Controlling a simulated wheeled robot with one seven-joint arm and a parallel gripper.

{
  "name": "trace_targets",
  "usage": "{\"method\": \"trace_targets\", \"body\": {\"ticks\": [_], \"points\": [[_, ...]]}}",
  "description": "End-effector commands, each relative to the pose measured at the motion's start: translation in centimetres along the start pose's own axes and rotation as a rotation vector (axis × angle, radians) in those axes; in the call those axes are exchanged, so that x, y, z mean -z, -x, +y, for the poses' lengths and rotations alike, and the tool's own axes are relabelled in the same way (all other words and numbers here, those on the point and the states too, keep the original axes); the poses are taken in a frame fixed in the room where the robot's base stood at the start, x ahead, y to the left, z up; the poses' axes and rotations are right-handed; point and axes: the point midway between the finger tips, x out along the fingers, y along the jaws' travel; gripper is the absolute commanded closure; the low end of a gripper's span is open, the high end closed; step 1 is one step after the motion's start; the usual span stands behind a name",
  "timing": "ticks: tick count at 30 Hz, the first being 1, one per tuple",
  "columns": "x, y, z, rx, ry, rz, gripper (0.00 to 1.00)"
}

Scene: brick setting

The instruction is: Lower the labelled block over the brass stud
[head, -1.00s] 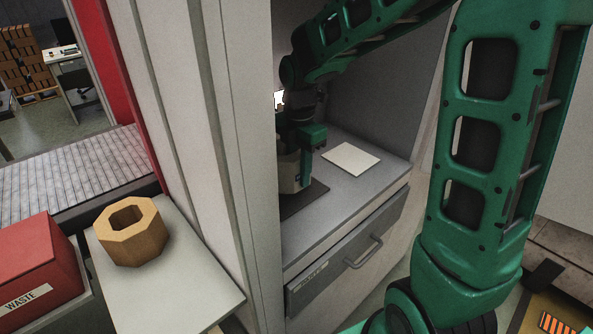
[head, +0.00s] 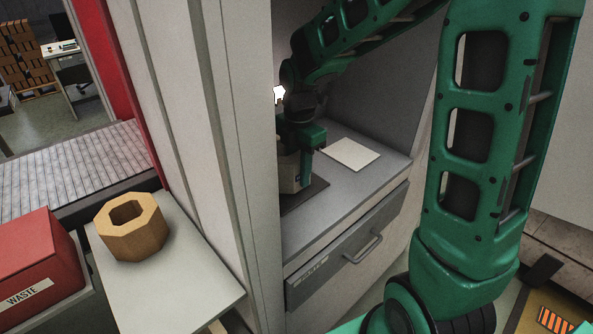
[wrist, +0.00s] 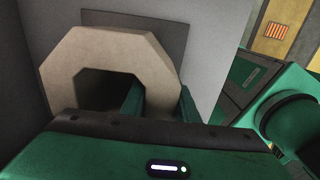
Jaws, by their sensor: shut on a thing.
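The held block (wrist: 75,60) is beige and eight-sided, with a dark hole through its middle, in the wrist view. It also shows in the head view (head: 288,172), partly behind the cabinet's edge. My gripper (head: 303,165) is shut on one side of its ring, with one finger inside the hole and the other outside; the fingers also show in the wrist view (wrist: 160,100). The block is over or on a dark mat (head: 313,196) in the alcove; I cannot tell whether it touches. No brass stud is visible. No label can be read on the block.
A pale wall panel (head: 235,150) stands close left of my gripper. A white plate (head: 350,154) lies right of the mat, on the grey counter (head: 335,200). A wooden eight-sided ring (head: 148,240) and a red waste box (head: 35,260) stand outside, left.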

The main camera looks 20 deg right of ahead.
Motion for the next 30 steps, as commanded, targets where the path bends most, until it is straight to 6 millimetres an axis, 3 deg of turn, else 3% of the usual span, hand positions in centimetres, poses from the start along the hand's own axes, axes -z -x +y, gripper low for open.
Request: {"method": "trace_targets", "body": {"ticks": [5,6,8,23,30], "points": [[0.0,-0.2,0.1,-0.002,0.000,-0.001,1.00],[0.0,-0.2,0.1,-0.003,0.000,-0.001,0.63],[0.0,-0.2,0.1,-0.004,0.000,-0.001,0.51],[0.0,-0.1,0.4,-0.009,0.002,-0.001,0.51],[0.0,2.5,0.3,-0.008,0.001,-0.002,0.51]]}}
